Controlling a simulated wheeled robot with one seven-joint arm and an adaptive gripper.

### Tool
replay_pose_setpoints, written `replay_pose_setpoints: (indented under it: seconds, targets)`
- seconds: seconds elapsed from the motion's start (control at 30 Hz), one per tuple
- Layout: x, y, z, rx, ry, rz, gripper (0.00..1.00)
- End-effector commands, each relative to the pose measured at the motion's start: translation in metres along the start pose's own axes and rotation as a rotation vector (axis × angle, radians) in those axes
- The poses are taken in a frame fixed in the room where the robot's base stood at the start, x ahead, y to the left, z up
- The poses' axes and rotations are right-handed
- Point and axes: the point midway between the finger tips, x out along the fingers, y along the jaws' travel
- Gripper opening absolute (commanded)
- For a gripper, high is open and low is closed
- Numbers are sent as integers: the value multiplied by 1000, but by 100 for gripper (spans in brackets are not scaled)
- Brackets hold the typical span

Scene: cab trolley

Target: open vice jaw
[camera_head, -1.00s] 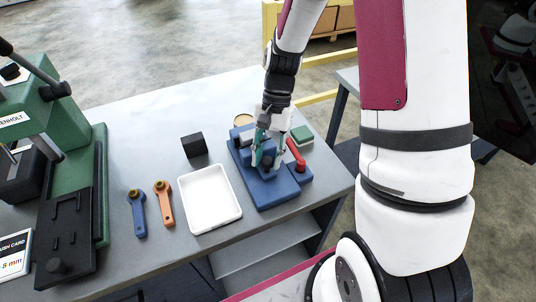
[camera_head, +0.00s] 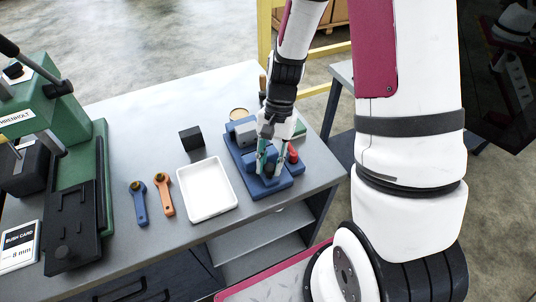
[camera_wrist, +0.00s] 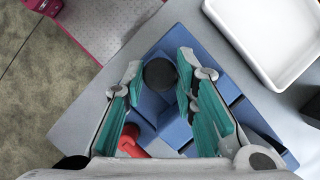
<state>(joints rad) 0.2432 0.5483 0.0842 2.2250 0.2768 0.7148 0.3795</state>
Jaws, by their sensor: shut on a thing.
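The blue vice (camera_head: 248,171) stands on the grey table near its right edge. A grey jaw block (camera_head: 245,133) is at its far end. My gripper (camera_head: 271,172) points down at the vice's near part. Its teal-padded fingers stand on either side of a dark round knob (camera_wrist: 160,73), and the gripper appears shut on it. The knob also shows low between the fingers in the head view (camera_head: 269,172). A red handle (camera_head: 292,153) is just right of the fingers and shows beside the left finger in the wrist view (camera_wrist: 131,142). My fingers hide part of the sliding jaw.
A white tray (camera_head: 207,189) sits left of the vice, with a black cube (camera_head: 191,138) behind it. Orange (camera_head: 163,194) and blue (camera_head: 138,203) tools lie further left, near a green press (camera_head: 92,180).

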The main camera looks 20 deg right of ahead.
Motion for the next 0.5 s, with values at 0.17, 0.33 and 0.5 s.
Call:
replay_pose_setpoints:
  seconds: [0.17, 0.33, 0.5]
  targets:
    - [-1, -1, -1, 1, 2, -2, 0]
    - [-1, -1, -1, 1, 2, -2, 34]
    - [-1, -1, -1, 1, 2, -2, 34]
